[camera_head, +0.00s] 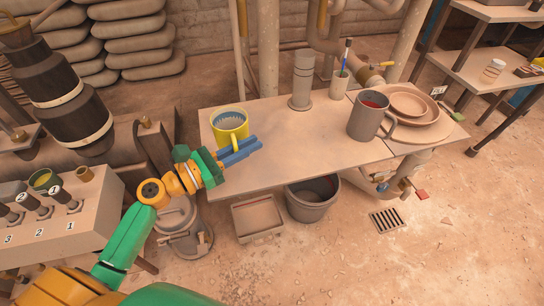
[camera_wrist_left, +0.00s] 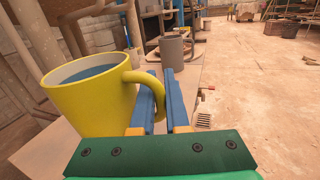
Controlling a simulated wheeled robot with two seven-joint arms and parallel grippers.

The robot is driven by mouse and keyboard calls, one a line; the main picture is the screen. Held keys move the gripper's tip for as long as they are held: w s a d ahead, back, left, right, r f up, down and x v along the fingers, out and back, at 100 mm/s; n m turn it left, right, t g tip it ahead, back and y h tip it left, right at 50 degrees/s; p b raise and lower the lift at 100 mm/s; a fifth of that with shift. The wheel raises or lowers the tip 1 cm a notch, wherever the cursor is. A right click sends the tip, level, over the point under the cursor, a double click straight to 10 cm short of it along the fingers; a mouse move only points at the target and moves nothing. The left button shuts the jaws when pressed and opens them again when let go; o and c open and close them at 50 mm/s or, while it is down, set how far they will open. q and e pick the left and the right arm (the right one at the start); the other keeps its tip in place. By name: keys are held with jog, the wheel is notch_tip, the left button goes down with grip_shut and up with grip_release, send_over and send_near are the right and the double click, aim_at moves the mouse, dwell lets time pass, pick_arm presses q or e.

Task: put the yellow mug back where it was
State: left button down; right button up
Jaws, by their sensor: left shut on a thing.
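The yellow mug (camera_head: 226,124) stands upright at the left end of the table (camera_head: 290,150), with something bluish-grey inside it. My left gripper (camera_head: 243,148) has its blue fingers at the mug's handle side. In the left wrist view the yellow mug (camera_wrist_left: 92,98) fills the left, and its handle reaches to the blue fingers of the left gripper (camera_wrist_left: 163,100). The gripper is shut on the mug's handle. Whether the mug's base touches the table is hard to tell. My right gripper is not in view.
A grey mug (camera_head: 369,116) with dark red contents stands at the table's right, beside stacked plates (camera_head: 412,104). A grey cylinder (camera_head: 302,80) and a cup with brushes (camera_head: 340,84) stand at the back. A bucket (camera_head: 313,198) is below the front edge. The table's middle is clear.

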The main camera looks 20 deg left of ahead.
pick_arm(q)
jog(key=w+d+f+b, duration=0.1)
jog(key=f, duration=0.1)
jog(key=w+d+f+b, duration=0.1)
jog(key=w+f, duration=0.1)
jog(key=w+d+f+b, duration=0.1)
jog(key=w+d+f, duration=0.1)
jog(key=shift+w+f, duration=0.1)
jog(key=shift+w, duration=0.1)
jog(key=f+b, duration=0.2)
jog(key=f, duration=0.1)
jog(key=w+d+f+b, duration=0.1)
jog(key=shift+f, duration=0.3)
jog(key=shift+r, duration=0.15)
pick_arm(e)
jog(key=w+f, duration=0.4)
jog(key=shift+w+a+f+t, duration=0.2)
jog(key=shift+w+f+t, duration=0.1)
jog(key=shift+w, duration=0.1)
pick_arm(q)
jog(key=c, duration=0.9)
grip_release()
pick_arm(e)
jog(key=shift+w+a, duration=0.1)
